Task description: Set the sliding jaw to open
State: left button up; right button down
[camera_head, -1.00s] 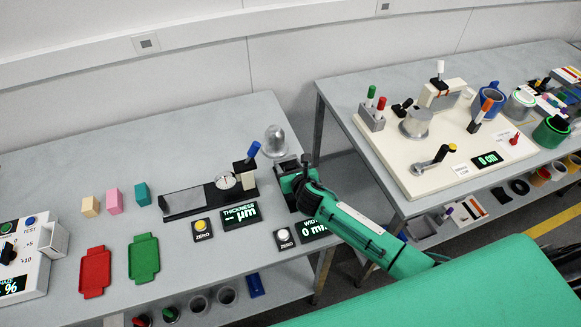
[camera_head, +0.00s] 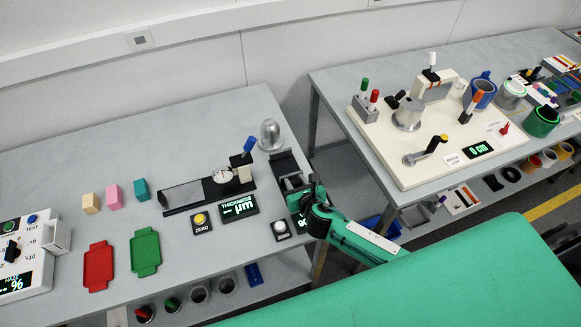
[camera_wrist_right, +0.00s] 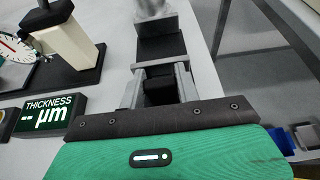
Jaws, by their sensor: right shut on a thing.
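The width gauge (camera_head: 283,163) stands at the right end of the left table, its dark bed running from a grey metal dome (camera_head: 269,134) toward me. My right gripper (camera_head: 293,184) is over the near part of the bed. In the right wrist view its two grey fingers are on either side of a dark block, the sliding jaw (camera_wrist_right: 158,92), and are shut on it. A stretch of bare dark bed (camera_wrist_right: 160,48) lies between the jaw and the far end. The width display (camera_head: 297,221) is mostly hidden by my arm. My left gripper is not in view.
Red (camera_head: 98,267) and green (camera_head: 145,252) trays lie further left. A gap separates the right table (camera_head: 390,170).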

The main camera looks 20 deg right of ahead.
jog(key=shift+s, duration=0.3)
jog(key=shift+f, duration=0.1)
jog(key=c, duration=1.5)
grip_release()
jog(key=o, duration=0.5)
jog(key=shift+s, duration=0.1)
